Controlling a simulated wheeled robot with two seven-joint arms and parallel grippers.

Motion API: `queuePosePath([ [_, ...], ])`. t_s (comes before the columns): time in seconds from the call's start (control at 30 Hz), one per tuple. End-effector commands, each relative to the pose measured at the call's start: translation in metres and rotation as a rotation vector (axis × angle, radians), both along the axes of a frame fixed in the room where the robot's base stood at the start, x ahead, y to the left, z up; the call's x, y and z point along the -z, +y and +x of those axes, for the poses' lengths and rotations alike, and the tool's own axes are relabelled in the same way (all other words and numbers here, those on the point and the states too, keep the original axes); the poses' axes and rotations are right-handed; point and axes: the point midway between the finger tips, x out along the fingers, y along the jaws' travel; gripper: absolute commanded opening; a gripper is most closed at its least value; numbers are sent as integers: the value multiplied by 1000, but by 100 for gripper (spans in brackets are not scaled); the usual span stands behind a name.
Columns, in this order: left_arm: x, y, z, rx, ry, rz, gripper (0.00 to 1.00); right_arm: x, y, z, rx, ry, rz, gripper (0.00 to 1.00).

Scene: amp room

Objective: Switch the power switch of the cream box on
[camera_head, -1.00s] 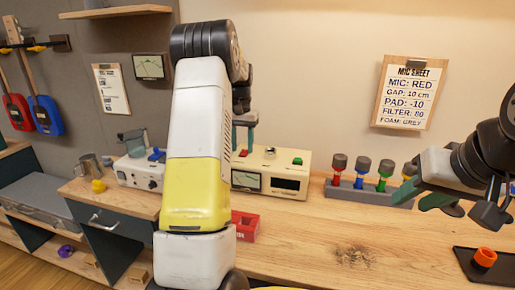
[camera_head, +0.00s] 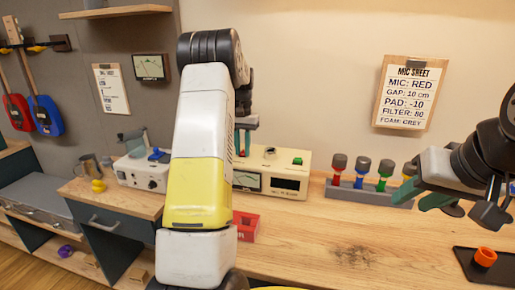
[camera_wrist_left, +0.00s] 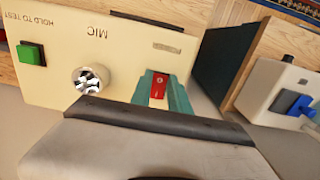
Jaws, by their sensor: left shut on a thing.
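The cream box (camera_head: 272,176) stands on the wooden bench against the wall, partly hidden by my left arm. In the left wrist view its top (camera_wrist_left: 105,55) shows a green button, a silver round socket marked MIC and the red power switch (camera_wrist_left: 158,86). My left gripper (camera_head: 243,138) is over the left part of the box. Its teal fingers (camera_wrist_left: 161,93) are on either side of the red switch, shut on it. Which way the switch is tilted I cannot tell. My right gripper (camera_head: 462,205) hangs over the right of the bench, away from the box; its opening is unclear.
A grey rack (camera_head: 370,195) with several coloured knobbed pieces stands right of the box. A red tray (camera_head: 246,226) lies in front of it. A white device with a blue part (camera_head: 140,172) stands to the left. A black mat with an orange ring (camera_head: 485,257) lies front right.

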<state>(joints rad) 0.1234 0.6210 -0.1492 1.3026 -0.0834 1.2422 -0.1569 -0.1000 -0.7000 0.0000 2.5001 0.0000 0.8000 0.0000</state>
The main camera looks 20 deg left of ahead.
Motion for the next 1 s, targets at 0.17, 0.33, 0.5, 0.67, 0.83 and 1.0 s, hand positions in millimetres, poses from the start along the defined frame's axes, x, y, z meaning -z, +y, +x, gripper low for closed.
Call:
queuePosePath([
  [0.17,0,1,6,0,109,-4,0,0,0,0,0,0,0,36],
  [0.33,-2,1,7,0,179,-8,0,0,0,0,0,0,0,36],
  [0.5,-3,1,7,0,201,-10,0,0,0,0,0,0,0,36],
  [0.67,-3,1,7,0,201,-10,0,0,0,0,0,0,0,36],
  [0.83,-3,1,6,0,201,-10,39,0,0,0,0,0,0,36],
  [1.0,-3,1,6,0,201,-10,44,0,0,0,0,0,0,36],
])
